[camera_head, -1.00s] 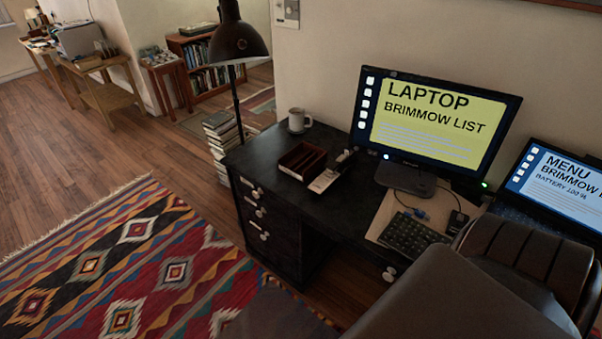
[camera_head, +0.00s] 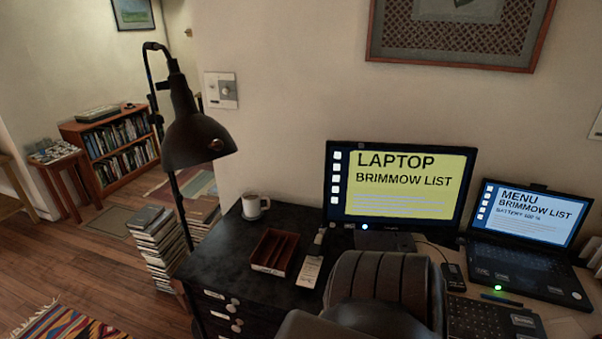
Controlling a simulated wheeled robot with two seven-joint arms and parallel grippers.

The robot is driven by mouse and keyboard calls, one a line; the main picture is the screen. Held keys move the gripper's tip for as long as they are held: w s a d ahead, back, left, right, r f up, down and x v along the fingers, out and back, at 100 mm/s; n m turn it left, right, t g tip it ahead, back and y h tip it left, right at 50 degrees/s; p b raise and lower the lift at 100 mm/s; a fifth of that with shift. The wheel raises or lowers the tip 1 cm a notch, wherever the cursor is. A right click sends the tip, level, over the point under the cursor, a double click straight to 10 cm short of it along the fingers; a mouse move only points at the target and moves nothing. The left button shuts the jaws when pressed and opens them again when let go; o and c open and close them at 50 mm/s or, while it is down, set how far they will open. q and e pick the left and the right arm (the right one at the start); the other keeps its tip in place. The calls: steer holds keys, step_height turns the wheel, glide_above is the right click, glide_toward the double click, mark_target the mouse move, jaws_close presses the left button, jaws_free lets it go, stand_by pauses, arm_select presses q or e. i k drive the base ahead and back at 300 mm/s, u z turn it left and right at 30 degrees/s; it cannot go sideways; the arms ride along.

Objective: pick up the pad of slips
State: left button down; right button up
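A small pale pad of slips (camera_head: 310,270) appears to lie flat on the black desk top (camera_head: 222,262), just right of a dark red-brown divided tray (camera_head: 274,251). It is small in view, so its markings cannot be read. A small upright object (camera_head: 319,237) stands just behind it. Neither of my grippers shows in the head view.
A white mug (camera_head: 254,206), monitor (camera_head: 401,184) and laptop (camera_head: 524,218) stand on the desk. A black lamp (camera_head: 197,142) and book stacks (camera_head: 156,240) are left.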

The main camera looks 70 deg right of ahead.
mark_target(307, 276)
steer(key=z, duration=0.7)
steer(key=i, duration=0.85)
steer(key=z, duration=0.85)
